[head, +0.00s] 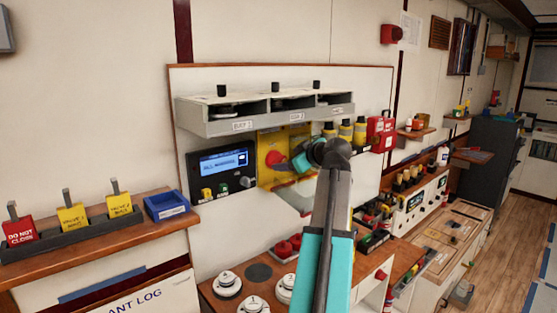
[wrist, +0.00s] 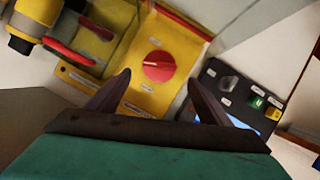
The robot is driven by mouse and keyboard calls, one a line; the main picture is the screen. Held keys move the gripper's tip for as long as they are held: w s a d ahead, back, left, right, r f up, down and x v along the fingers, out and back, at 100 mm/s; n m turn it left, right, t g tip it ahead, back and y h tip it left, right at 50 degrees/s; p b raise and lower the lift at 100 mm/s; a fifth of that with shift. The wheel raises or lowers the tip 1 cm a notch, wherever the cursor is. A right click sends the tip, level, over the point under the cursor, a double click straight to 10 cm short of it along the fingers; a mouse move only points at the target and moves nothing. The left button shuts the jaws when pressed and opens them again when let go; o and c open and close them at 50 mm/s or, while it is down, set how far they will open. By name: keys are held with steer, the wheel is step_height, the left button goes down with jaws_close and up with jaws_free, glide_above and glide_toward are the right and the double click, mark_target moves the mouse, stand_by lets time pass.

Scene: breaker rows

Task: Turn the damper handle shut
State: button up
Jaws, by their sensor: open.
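A red round knob (wrist: 159,66) with a raised grip bar sits on a yellow panel (wrist: 140,98) in the wrist view. The knob (head: 273,158) and yellow panel (head: 268,142) also show in the head view. A red lever-like handle (wrist: 70,52) lies on a yellow part further left in the wrist view. The labels are too small to read, so I cannot tell which is the damper handle. My gripper (wrist: 159,81) is open and empty, its fingertips spread on either side of the knob in the picture, apparently short of it. In the head view my arm hides part of the panel.
A black panel with a lit screen (head: 222,160) adjoins the yellow panel on the left. A grey shelf of bays (head: 265,122) juts out above. Yellow-and-black cylinders (head: 345,130) and a red box (head: 380,131) stand to the right. A wooden counter (head: 215,302) lies below.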

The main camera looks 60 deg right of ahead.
mark_target(278, 161)
steer(key=shift+p+x, duration=0.9)
steer(key=shift+x, duration=2.7)
steer(key=c, duration=1)
steer(key=shift+d+m+y+b, duration=0.2)
steer(key=shift+m+y+b, duration=0.2)
steer(key=shift+m+b, duration=0.3)
steer(key=shift+c, duration=0.2)
steer(key=shift+s+m+t+y+b, duration=0.1)
steer(key=shift+m+t+y+b, duration=0.3)
steer(key=shift+m+y, duration=0.4)
steer(key=o, duration=1)
steer(key=shift+o, duration=0.2)
